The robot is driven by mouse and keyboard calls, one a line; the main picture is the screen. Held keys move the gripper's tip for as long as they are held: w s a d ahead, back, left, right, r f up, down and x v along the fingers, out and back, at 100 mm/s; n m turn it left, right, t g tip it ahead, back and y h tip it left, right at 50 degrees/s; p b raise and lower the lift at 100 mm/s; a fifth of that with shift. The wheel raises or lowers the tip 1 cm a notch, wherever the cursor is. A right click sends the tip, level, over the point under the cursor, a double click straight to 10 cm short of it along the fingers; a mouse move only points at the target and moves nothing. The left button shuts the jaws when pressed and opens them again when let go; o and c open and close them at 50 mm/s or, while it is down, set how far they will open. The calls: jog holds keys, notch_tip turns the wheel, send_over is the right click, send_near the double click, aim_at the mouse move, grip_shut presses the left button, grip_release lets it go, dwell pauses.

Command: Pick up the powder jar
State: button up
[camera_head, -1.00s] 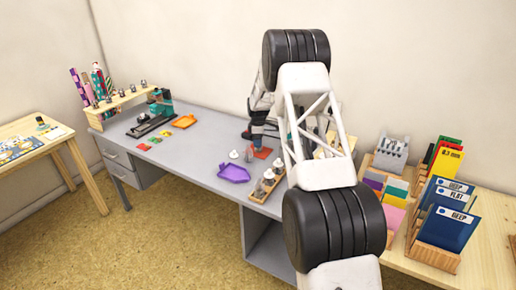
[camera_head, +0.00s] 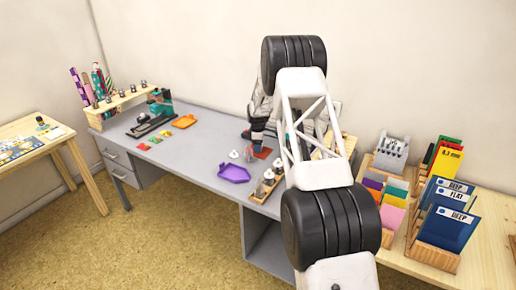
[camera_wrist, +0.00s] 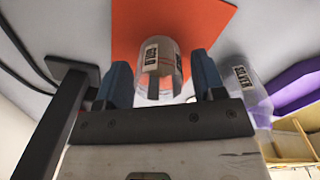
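In the wrist view, a clear jar (camera_wrist: 160,68) with a pale label stands over the edge of an orange-red sheet (camera_wrist: 120,35); its label is hard to read. My gripper (camera_wrist: 166,78) has its two blue fingers apart, one on each side of this jar, with a narrow gap showing on both sides. A second clear jar (camera_wrist: 242,82), labelled SILVER, is just right of the right finger. In the head view, my gripper (camera_head: 257,138) is low over the desk behind the red sheet (camera_head: 262,153). Small pale jars (camera_head: 234,154) stand left of the sheet.
A purple tray (camera_head: 233,174) lies in front of the jars on the grey desk (camera_head: 195,170). A wooden rack (camera_head: 262,188) stands to its right. An orange tray (camera_head: 184,122) and a stamping press lie farther left. Open desk lies between.

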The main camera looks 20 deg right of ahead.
jog(key=c, duration=0.8)
jog(key=shift+r, duration=0.1)
jog(key=shift+r, duration=4.9)
jog(key=s+a, duration=0.7)
jog(key=a, duration=0.1)
jog(key=shift+s+f, duration=0.25)
jog(key=shift+s, duration=0.1)
jog(key=s+a, duration=0.1)
jog(key=s, duration=0.1)
jog(key=s+a+f, duration=0.1)
jog(key=s+a, duration=0.3)
jog(key=s, duration=0.1)
jog(key=shift+f, duration=0.25)
